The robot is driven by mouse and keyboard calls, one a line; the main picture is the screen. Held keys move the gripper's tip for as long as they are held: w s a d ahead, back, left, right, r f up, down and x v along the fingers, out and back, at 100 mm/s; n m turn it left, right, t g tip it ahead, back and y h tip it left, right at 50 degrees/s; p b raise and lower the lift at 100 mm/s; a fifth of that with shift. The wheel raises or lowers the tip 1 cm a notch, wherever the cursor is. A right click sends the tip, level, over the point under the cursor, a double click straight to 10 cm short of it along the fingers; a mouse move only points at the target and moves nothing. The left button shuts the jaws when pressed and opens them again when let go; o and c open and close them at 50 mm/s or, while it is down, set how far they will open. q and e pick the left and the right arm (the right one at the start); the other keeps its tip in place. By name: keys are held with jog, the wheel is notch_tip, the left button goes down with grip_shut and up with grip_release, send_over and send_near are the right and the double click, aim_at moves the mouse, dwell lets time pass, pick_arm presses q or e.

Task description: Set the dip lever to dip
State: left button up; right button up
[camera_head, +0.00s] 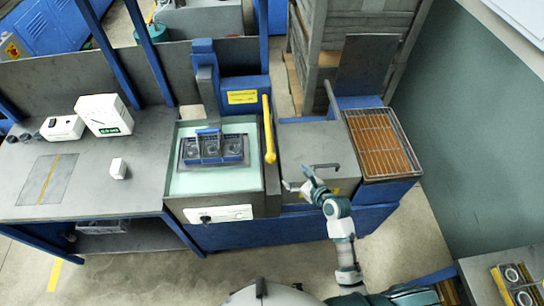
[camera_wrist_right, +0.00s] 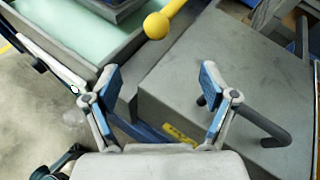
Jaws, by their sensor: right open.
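The dip lever is a yellow bar (camera_head: 268,130) with a round knob at its lower end, beside the right edge of the dip tank (camera_head: 215,183). In the right wrist view its yellow knob (camera_wrist_right: 157,25) shows at the top, beyond my fingertips. A blue rack (camera_head: 215,150) with rings sits in the pale green liquid of the tank. My right gripper (camera_head: 302,186) is open and empty, in front of the grey box, below and right of the knob. Its two blue-padded fingers (camera_wrist_right: 162,80) stand wide apart in the right wrist view. My left gripper is not in view.
A grey box (camera_head: 315,145) with a dark bar handle (camera_wrist_right: 262,125) stands right of the lever. Further right is an orange-brown grated tray (camera_head: 380,145). A workbench (camera_head: 85,175) with white boxes is at left. The floor in front is clear.

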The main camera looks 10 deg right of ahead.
aim_at(275, 160)
jog(key=b+x, duration=0.1)
jog(key=x, duration=1.5)
jog(key=shift+f, duration=0.1)
